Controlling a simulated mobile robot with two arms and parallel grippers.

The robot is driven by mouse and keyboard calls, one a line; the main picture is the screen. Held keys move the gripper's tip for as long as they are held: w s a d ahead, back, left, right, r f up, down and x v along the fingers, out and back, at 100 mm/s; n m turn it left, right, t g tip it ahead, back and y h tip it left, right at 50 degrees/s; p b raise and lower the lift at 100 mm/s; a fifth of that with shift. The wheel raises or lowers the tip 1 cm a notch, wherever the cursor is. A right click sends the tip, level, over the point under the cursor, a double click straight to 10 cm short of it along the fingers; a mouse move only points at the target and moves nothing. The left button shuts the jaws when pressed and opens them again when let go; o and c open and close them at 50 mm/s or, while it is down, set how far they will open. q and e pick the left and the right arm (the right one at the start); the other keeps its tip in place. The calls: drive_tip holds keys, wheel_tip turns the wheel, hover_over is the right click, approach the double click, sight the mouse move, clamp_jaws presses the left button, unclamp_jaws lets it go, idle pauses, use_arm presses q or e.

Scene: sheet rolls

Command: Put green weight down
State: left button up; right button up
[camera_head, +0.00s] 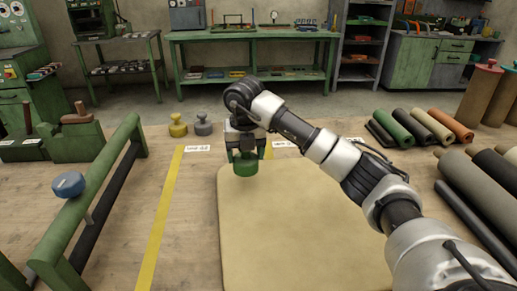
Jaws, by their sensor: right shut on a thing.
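The green weight (245,171) is a short round cylinder in the camera_head view. It is at the far left corner of the tan sheet (300,235) lying on the wooden table. My right gripper (246,156) points down and is shut on the weight's top, hiding its upper part. I cannot tell whether the weight's underside touches the sheet or hangs just above it. My left gripper is not in view.
A yellow weight (178,126) and a grey weight (203,125) stand behind, left of the gripper. Several rolls, including an orange roll (451,125), lie at right. Yellow tape (160,220) runs left of the sheet.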

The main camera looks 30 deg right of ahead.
sight(245, 157)
drive_tip(key=shift+w+f, duration=0.15)
drive_tip(key=shift+f, duration=0.05)
wheel_tip(245, 157, down, 3)
drive_tip(key=shift+f, duration=0.25)
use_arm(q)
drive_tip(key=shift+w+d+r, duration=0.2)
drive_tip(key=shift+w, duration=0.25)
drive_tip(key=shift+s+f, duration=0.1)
use_arm(e)
drive_tip(key=shift+f, duration=0.1)
drive_tip(key=o, duration=1.6)
drive_tip(key=shift+o, duration=0.2)
